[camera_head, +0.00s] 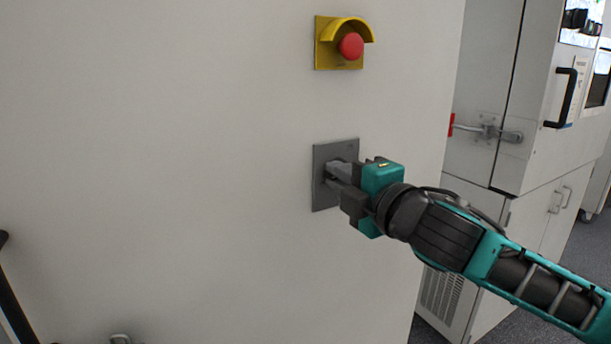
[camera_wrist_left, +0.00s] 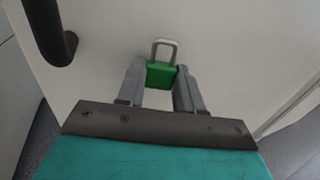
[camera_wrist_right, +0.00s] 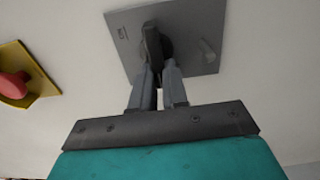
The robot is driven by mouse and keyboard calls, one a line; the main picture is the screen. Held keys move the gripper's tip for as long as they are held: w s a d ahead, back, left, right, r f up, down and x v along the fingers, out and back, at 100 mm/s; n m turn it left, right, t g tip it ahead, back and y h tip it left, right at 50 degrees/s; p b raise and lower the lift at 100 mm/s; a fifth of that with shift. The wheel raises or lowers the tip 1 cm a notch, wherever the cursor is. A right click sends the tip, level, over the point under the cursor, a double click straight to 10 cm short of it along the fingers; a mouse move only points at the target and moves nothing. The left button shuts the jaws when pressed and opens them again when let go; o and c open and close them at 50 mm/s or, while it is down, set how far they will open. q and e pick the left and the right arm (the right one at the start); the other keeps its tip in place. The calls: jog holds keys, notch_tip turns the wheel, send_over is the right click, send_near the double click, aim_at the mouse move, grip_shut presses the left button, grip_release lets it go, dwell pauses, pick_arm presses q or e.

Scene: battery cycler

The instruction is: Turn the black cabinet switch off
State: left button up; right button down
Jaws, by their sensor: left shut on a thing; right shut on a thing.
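The black cabinet switch is a dark rotary handle (camera_wrist_right: 154,46) on a square grey plate (camera_head: 322,196) on a pale cabinet wall. The plate also shows in the right wrist view (camera_wrist_right: 200,52). My right gripper (camera_head: 338,172) is at the plate, shut on the switch handle. In the right wrist view its fingers (camera_wrist_right: 158,72) close around the handle, which points down between them.
A red emergency button (camera_head: 351,46) with a yellow guard is above the switch plate. It also shows at the left of the right wrist view (camera_wrist_right: 14,86). Further right stands a grey cabinet (camera_head: 490,80) with a latch. A black handle (camera_wrist_left: 50,35) is near my left gripper.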

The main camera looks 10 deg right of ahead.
jog(key=c, duration=1.1)
grip_release()
jog(key=shift+c, duration=0.2)
